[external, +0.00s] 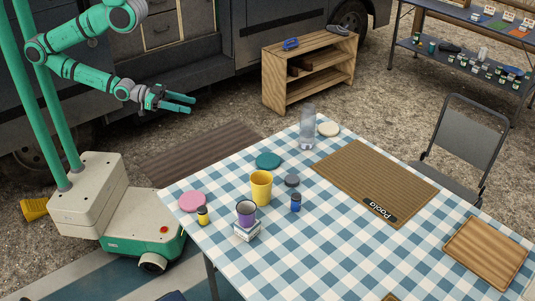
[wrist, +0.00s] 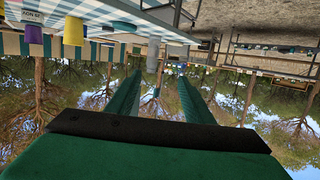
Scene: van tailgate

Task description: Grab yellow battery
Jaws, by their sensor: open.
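The yellow battery (external: 203,216) is a small upright yellow cylinder with a dark top. It stands near the left edge of the checked table (external: 258,275), just below the pink disc (external: 192,202) in the external view. I cannot make it out in the wrist view. My gripper (external: 191,103) is open and empty, high in the air to the left of and beyond the table, well apart from the battery. Its two green fingers also show spread in the wrist view (wrist: 159,76).
A yellow cup (external: 261,187), a purple cup (external: 246,212) on a small white box, a blue battery-like cylinder (external: 295,203) and a teal disc (external: 268,160) stand nearby. A clear bottle (external: 307,128) and brown mat (external: 372,183) are farther off. The wrist view is upside down.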

